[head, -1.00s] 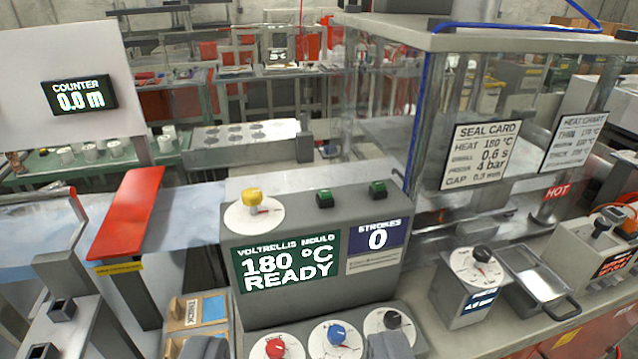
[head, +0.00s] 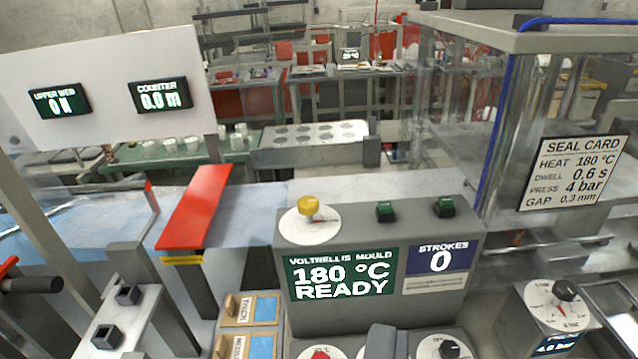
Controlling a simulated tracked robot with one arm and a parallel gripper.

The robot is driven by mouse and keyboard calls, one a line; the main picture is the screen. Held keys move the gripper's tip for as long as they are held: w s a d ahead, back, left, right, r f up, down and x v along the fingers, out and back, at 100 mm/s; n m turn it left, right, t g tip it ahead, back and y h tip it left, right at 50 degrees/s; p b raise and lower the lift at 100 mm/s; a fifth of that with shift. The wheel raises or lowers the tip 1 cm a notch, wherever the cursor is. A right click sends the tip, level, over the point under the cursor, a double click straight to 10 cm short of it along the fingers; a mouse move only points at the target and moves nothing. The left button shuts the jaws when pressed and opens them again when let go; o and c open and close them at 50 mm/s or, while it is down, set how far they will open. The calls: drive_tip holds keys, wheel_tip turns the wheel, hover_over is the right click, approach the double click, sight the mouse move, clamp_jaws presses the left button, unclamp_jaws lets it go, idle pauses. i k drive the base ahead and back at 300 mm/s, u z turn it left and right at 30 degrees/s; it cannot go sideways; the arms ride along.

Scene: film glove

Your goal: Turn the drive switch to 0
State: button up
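No switch in view carries a readable drive label, so I cannot tell which one is the drive switch. A yellow knob (head: 308,207) stands on a white dial (head: 310,225) on top of the grey mould console. A red knob (head: 320,354) and a black knob (head: 450,349) sit on dials at the bottom edge. Part of my gripper (head: 384,342) shows as a grey block between them. It hides the dial there, and only one piece shows, so its opening is unclear. It is below and right of the yellow knob, apart from it.
Two green buttons (head: 386,211) (head: 445,207) sit on the console. A display (head: 342,275) reads 180 °C READY. A red lever plate (head: 197,205) lies left. A clear guarded cabinet (head: 470,130) and a pressure dial (head: 558,305) stand right.

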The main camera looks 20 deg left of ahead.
sight(308, 205)
drive_tip(key=i, duration=0.85)
drive_tip(key=u, duration=0.1)
